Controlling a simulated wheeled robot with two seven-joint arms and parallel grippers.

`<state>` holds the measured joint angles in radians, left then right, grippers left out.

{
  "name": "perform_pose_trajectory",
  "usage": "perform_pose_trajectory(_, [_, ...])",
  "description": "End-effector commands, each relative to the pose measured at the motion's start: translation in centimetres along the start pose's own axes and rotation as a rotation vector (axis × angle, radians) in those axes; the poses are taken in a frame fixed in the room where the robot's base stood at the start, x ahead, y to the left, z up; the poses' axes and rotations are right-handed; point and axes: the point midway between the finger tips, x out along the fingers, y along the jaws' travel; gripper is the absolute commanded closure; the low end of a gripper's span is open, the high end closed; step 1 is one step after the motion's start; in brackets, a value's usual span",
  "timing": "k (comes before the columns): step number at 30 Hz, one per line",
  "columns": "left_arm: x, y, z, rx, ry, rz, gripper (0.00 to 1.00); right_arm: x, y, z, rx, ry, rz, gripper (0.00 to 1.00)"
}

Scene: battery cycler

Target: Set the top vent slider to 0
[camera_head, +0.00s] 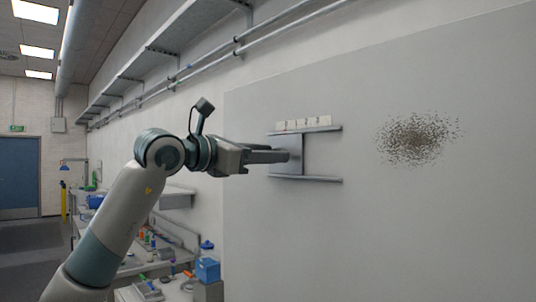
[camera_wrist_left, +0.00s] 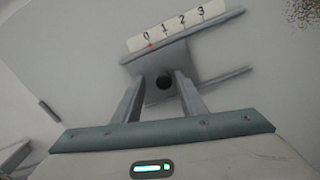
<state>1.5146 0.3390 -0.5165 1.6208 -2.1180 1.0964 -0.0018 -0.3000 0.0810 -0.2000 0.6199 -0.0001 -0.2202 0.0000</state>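The vent slider is a grey plate (camera_head: 294,142) between two horizontal rails on the wall panel. A small red pointer (camera_wrist_left: 151,45) on the plate's top edge stands at or just beside the 0. My right gripper is out of view.
The upper rail (camera_head: 320,129) and lower rail (camera_head: 320,179) extend right of the plate. A dark speckled patch (camera_head: 417,134) is on the panel to the right. A cluttered bench (camera_head: 150,265) with a blue container (camera_head: 207,270) stands below left.

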Motion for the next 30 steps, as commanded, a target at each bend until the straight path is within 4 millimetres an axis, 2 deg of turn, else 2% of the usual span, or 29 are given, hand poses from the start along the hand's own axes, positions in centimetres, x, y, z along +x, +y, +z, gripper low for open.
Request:
perform_pose_trajectory(5, [-0.5,0.0,-0.1,0.000,0.000,0.000,0.62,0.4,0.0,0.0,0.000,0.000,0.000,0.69])
perform_pose_trajectory(11, [-2.6,0.0,-0.4,0.001,-0.001,0.001,0.62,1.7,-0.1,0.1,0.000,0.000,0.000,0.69])
perform_pose_trajectory(30, [-14.7,0.1,-0.4,0.001,-0.001,0.003,0.62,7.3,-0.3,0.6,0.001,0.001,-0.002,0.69])
